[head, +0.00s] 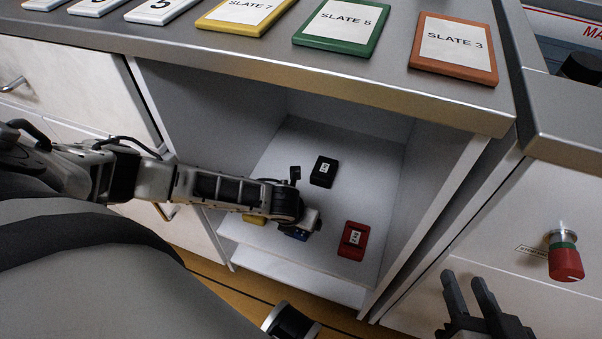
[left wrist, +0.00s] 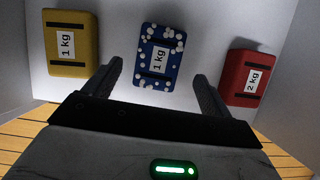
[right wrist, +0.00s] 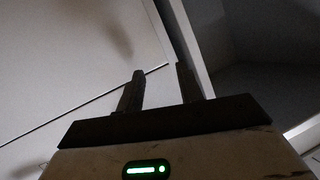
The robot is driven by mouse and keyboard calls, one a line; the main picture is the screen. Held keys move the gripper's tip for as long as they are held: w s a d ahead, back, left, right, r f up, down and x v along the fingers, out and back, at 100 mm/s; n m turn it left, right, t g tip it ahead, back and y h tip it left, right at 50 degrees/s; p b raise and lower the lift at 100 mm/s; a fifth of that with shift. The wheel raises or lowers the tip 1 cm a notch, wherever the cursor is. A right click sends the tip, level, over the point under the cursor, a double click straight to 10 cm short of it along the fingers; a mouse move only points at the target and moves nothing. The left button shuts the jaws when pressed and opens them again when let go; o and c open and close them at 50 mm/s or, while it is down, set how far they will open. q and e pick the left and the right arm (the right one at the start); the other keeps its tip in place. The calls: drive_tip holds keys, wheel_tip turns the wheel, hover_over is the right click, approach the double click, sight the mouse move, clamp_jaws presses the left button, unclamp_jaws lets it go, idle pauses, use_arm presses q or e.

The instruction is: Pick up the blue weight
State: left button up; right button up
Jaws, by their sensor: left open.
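The blue weight (left wrist: 160,55) lies on the white shelf inside the open cabinet. It has white dots, black bands and a "1 kg" label. In the head view only a small blue part (head: 297,234) shows beneath my left wrist. My left gripper (left wrist: 157,88) is open and empty, its fingers spread on either side of the weight's near end. The weight is not gripped; I cannot tell the exact height of the fingers above it. My right gripper (head: 470,292) is open and empty in front of the cabinet at the right; it also shows in the right wrist view (right wrist: 158,78).
On the shelf, a yellow weight (left wrist: 71,42) lies left, a red weight (head: 353,240) right, and a black weight (head: 324,171) farther back. Cabinet side walls and the countertop edge (head: 350,85) surround the opening. Slates lie on top. A red knob (head: 565,262) projects at right.

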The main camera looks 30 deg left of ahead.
use_arm(q)
drive_tip(key=b+x, duration=0.2)
drive_tip(key=x, duration=0.2)
drive_tip(key=shift+w+a, duration=0.1)
use_arm(e)
drive_tip(key=shift+w+a+r+m+t+y, duration=0.15)
drive_tip(key=shift+a+r+m+t+y, duration=0.15)
drive_tip(key=shift+a+r+t+y, duration=0.1)
use_arm(q)
drive_tip(key=shift+w+f, duration=0.1)
use_arm(e)
drive_tip(key=shift+r, duration=0.15)
use_arm(q)
drive_tip(key=shift+f, duration=0.1)
clamp_jaws()
